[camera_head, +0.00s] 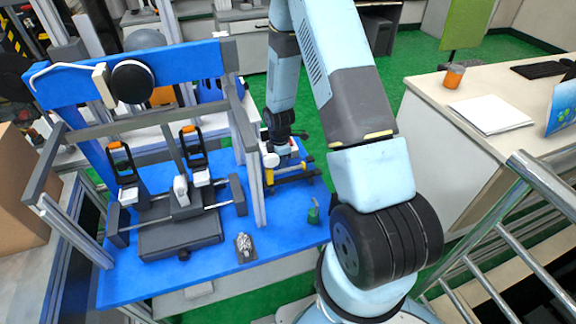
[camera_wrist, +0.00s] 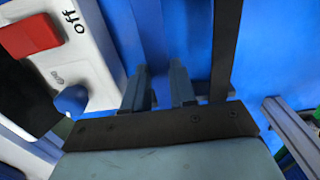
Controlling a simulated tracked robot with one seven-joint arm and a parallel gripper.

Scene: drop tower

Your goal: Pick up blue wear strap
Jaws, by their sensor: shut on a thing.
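My gripper (camera_wrist: 160,84) has its two grey fingers pointing up the wrist view, with a narrow gap between them. A blue strip (camera_wrist: 156,42), which I take for the blue wear strap, shows between and beyond the fingertips. Its edges are hard to tell from the blue surface behind it. In the head view my gripper (camera_head: 279,143) is low at the right side of the blue frame, by a yellow and black fixture (camera_head: 287,173). I cannot make out the strap in the head view.
A white switch box with a red button (camera_wrist: 30,36) and a blue knob (camera_wrist: 71,101) is close on the left. A dark bar (camera_wrist: 227,45) runs close on the right. A grey upright post (camera_head: 252,160) stands left of my gripper. A small green object (camera_head: 314,211) sits on the blue table (camera_head: 277,232).

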